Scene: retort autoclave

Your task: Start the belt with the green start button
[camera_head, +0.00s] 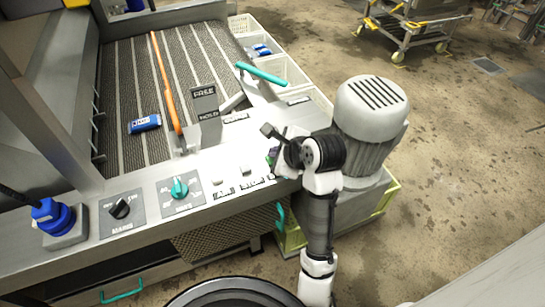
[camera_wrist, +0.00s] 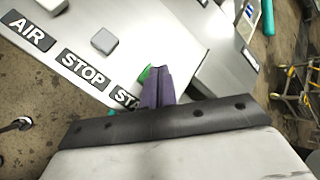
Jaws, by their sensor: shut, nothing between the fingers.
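The green start button (camera_wrist: 145,74) shows as a small green edge in the wrist view, mostly hidden behind my gripper. My gripper (camera_wrist: 158,72) is shut and empty, its purple fingertips right at the button. I cannot tell whether they touch it. In the head view my gripper (camera_head: 273,155) is over the right end of the control panel (camera_head: 150,208), and a trace of green shows by the fingertips. The "START" label (camera_wrist: 126,99) is partly covered by my gripper. The grey stop button (camera_wrist: 104,41) sits above the "STOP" label (camera_wrist: 83,69).
A FREE/HOLD lever plate (camera_head: 205,103), a teal selector knob (camera_head: 180,188) and a black MAINS knob (camera_head: 120,208) are nearby. A grey motor (camera_head: 370,120) stands close to my arm.

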